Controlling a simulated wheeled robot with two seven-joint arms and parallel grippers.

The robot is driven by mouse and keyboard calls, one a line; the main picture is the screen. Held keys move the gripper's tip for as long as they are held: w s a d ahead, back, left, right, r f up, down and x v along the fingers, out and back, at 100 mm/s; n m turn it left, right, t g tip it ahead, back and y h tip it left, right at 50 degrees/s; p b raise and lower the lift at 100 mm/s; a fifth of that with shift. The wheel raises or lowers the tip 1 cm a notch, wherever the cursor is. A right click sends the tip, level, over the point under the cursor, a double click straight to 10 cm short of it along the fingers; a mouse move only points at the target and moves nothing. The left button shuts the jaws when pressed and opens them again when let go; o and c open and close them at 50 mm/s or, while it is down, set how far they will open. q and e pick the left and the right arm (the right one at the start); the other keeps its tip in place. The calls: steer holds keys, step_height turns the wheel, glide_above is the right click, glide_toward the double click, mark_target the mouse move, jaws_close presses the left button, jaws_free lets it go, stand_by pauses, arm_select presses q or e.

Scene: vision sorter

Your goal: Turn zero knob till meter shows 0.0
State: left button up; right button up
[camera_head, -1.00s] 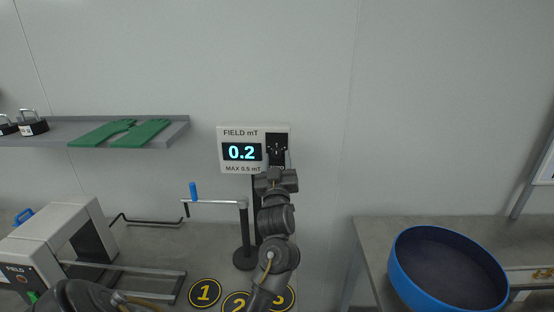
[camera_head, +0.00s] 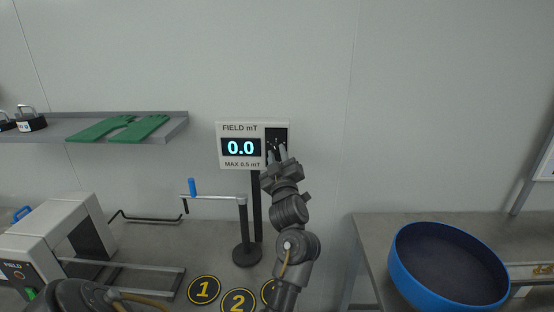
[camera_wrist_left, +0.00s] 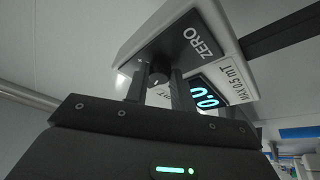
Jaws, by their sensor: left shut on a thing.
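The field meter (camera_head: 228,163) is a white box on a black post in the head view, and its lit display (camera_head: 241,148) reads 0.0. In the left wrist view, the dark zero knob (camera_wrist_left: 158,74) sits on the black panel marked ZERO (camera_wrist_left: 196,44). My left gripper (camera_head: 278,153) reaches up to the meter's right part and hides most of the knob there. In the left wrist view, the fingers of my left gripper (camera_wrist_left: 157,88) are shut on the knob, one on each side. My right gripper is not in view.
A grey shelf (camera_head: 60,131) holds green pieces and padlock-like weights. A white scanner-like frame (camera_head: 50,232) stands lower left. A large blue bowl (camera_head: 398,268) sits on the right table. Numbered discs (camera_head: 205,290) lie below.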

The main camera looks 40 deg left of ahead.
arm_select(q)
steer(key=o, duration=1)
